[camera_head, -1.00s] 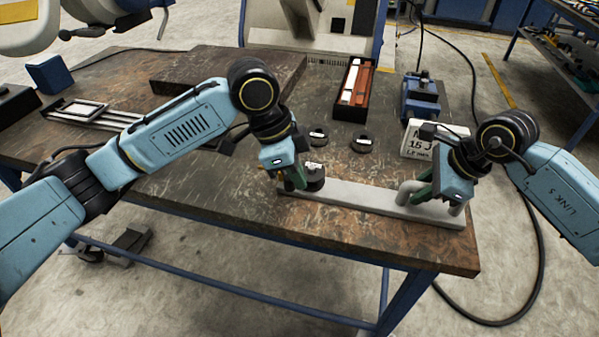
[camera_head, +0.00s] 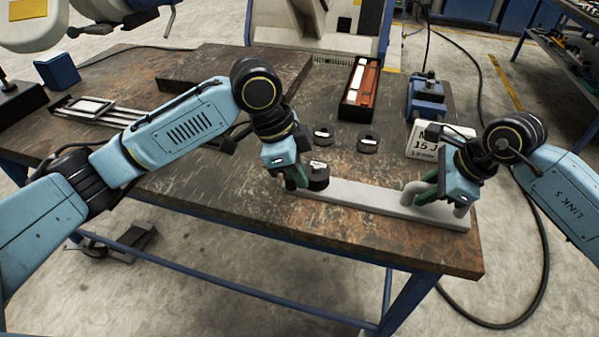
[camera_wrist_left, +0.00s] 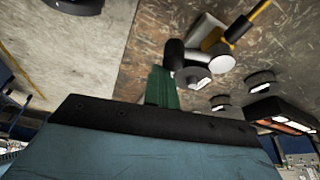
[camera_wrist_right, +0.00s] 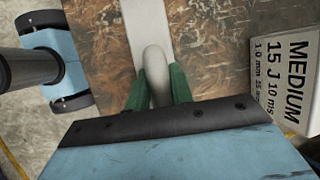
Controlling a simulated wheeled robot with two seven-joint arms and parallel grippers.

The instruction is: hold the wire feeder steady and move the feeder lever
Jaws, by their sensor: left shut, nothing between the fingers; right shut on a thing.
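The wire feeder is a long pale grey bar (camera_head: 360,200) lying along the table's front edge, with a looped handle at its right end. In the right wrist view my right gripper (camera_wrist_right: 155,95) is shut on this handle (camera_wrist_right: 155,65), one green finger on each side. My left gripper (camera_head: 297,184) is shut and empty beside the feeder's left end, close to a black round part (camera_head: 318,176). In the left wrist view a thin yellow lever (camera_wrist_left: 259,8) with a black knob (camera_wrist_left: 238,28) rises beside a white cylinder (camera_wrist_left: 222,57). The left green finger (camera_wrist_left: 160,88) appears close to the black cylinder; contact is unclear.
Two black discs (camera_head: 322,140) (camera_head: 368,142) lie behind the feeder. A box of red and white bars (camera_head: 361,88), a blue device (camera_head: 427,98) and a white "15 J" sign (camera_head: 423,140) stand behind. The table's front edge is close to the feeder.

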